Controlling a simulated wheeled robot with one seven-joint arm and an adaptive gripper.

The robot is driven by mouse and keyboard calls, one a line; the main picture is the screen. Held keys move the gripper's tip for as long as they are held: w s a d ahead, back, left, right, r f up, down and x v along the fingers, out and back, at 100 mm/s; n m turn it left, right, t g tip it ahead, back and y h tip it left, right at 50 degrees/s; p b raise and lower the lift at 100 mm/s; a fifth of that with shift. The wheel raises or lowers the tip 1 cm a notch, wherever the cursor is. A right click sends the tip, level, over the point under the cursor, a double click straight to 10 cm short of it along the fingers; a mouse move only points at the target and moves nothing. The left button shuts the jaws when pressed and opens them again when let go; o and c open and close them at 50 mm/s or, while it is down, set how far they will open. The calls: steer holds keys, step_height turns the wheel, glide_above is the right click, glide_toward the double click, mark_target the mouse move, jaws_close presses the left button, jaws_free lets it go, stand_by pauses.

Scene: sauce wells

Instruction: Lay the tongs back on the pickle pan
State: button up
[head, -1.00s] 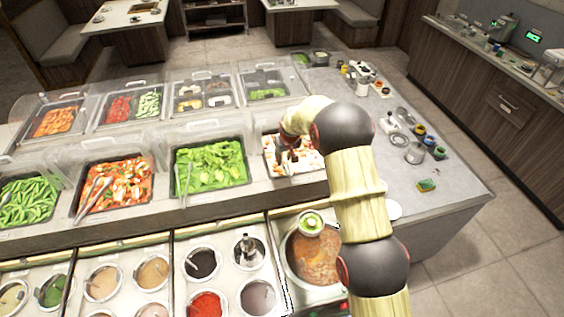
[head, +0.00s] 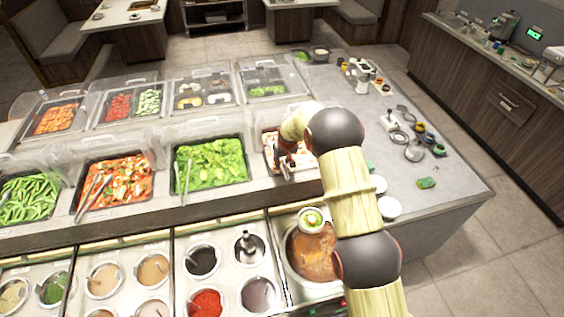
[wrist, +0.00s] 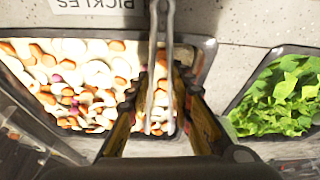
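The silver tongs (wrist: 161,50) lie lengthwise between the two fingers of my gripper (wrist: 162,78) in the wrist view. The fingers are close in on both sides of the tongs and look shut on them. The lower ends of the tongs are over the pickle pan (wrist: 205,62), and their other end reaches past its rim towards the label. The pan holds pale and orange-brown pieces. In the head view my gripper (head: 289,155) is over the pickle pan (head: 266,142), and my arm hides its right part. Whether the tongs touch the food is unclear.
A pan of green leaves (wrist: 282,95) stands beside the pickle pan, with tongs on it in the head view (head: 187,172). A PICKLES label (wrist: 95,5) is on the counter. Clear lids (head: 205,132) stand behind the pans. Sauce wells (head: 202,260) and a soup pot (head: 300,255) are in front.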

steer(key=shift+f+b, duration=0.3)
steer(key=shift+b, duration=0.05)
steer(key=o, duration=0.6)
steer(key=shift+c, duration=0.2)
steer(key=shift+r, duration=0.1)
